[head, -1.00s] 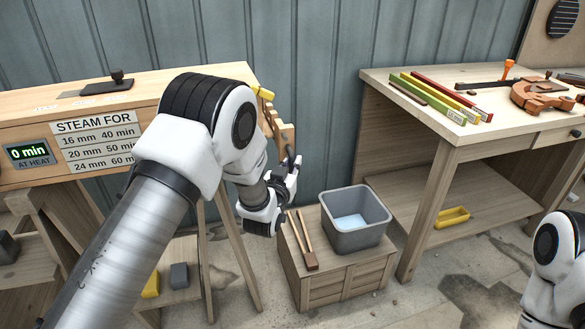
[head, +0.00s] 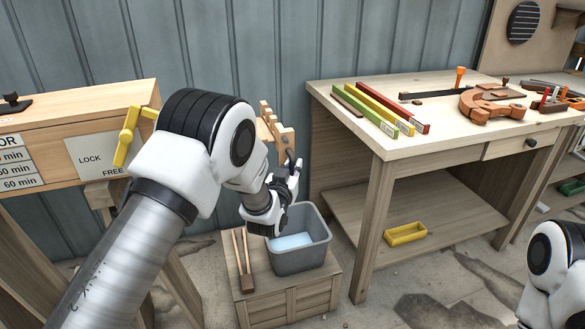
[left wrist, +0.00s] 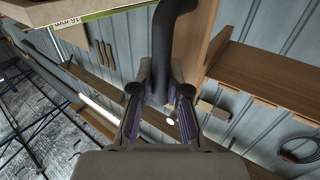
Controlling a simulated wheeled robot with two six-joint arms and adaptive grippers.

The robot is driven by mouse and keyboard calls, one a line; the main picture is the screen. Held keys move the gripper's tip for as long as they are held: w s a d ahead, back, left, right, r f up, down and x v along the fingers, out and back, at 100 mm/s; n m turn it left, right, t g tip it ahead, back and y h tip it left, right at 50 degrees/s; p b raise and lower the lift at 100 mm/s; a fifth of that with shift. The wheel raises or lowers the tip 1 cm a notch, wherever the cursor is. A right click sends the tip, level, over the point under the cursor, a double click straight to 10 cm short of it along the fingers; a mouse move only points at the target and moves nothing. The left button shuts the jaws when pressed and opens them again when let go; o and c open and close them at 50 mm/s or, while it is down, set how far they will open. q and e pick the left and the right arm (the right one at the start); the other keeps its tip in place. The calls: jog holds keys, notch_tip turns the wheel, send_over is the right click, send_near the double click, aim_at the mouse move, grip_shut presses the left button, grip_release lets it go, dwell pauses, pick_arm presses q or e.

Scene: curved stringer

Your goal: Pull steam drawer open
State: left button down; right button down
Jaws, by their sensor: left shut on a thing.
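The steam box (head: 75,115) stands at the left, with a LOCK/FREE plate (head: 97,157) and a yellow lever (head: 128,135) at its right end. A stepped wooden piece (head: 283,135), seemingly the drawer's end, shows right of my arm, well out from the box end. My arm hides what lies between. My left gripper (head: 291,168) is at this wooden end. In the left wrist view it is shut on a dark curved handle (left wrist: 168,50), beside a wooden board (left wrist: 195,35). My right gripper is out of view; only part of that arm shows.
A grey bin (head: 300,258) and wooden tongs (head: 243,262) sit on a crate (head: 290,305) below my left gripper. A workbench (head: 450,140) with coloured strips and a clamp stands to the right. A yellow tray (head: 405,234) lies on its lower shelf.

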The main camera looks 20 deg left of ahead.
pick_arm(q)
jog(key=shift+w+d, duration=0.1)
jog(key=shift+d, duration=0.05)
jog(key=c, duration=1.1)
grip_release()
jog(key=shift+c, duration=0.2)
jog(key=s, duration=1.2)
